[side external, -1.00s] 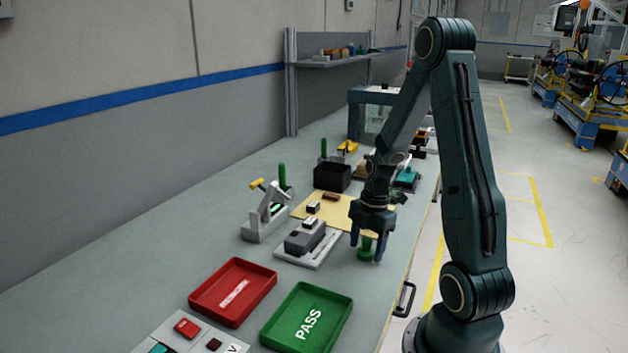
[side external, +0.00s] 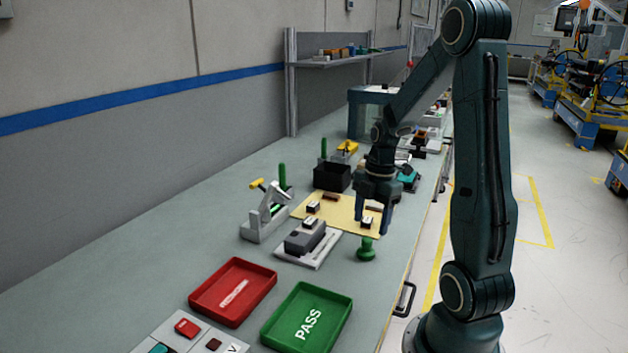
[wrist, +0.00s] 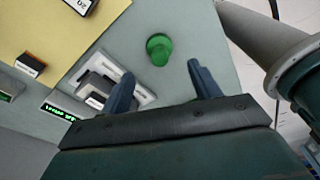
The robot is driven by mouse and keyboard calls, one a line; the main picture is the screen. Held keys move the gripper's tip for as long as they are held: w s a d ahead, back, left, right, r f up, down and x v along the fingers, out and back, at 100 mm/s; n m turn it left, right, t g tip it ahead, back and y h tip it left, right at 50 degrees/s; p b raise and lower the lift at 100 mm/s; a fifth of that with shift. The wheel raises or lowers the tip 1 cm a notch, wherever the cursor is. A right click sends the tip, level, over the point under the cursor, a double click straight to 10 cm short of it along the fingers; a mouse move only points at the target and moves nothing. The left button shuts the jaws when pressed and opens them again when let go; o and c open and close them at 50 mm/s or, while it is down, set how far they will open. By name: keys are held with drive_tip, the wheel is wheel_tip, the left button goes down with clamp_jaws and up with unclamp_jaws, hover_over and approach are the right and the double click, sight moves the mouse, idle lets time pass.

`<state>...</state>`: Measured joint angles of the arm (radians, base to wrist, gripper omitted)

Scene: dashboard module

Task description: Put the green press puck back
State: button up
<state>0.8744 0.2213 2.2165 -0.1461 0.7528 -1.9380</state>
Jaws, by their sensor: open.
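The green press puck (side external: 366,250) stands upright on the grey bench, right of the grey fixture plate with the dark module. My gripper (side external: 371,225) is open and empty, above and a little behind the puck, apart from it. In the wrist view the green puck (wrist: 159,49) shows just beyond and between the fingertips of my gripper (wrist: 160,80), with bare bench around it.
The grey module (side external: 306,237) sits on its plate left of the puck. A yellow mat (side external: 343,216) with small parts lies behind. The green PASS tray (side external: 308,320) and a red tray (side external: 233,292) stand in front. A toggle clamp (side external: 265,215) stands at left.

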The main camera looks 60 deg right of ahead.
drive_tip(key=r, duration=0.5)
drive_tip(key=shift+s+d, duration=0.15)
drive_tip(key=shift+d, duration=0.1)
idle(0.3)
drive_tip(key=w+a+r+m+t+h, duration=0.15)
drive_tip(key=a+r+m, duration=0.5)
drive_tip(key=a, duration=0.65)
drive_tip(key=s+a+r+m+t, duration=0.3)
drive_tip(key=s+a+m, duration=0.3)
drive_tip(key=a, duration=0.4)
drive_tip(key=shift+s+a+r+m, duration=0.15)
drive_tip(key=shift+r+m, duration=0.15)
drive_tip(key=shift+m, duration=0.15)
drive_tip(key=shift+t, duration=0.25)
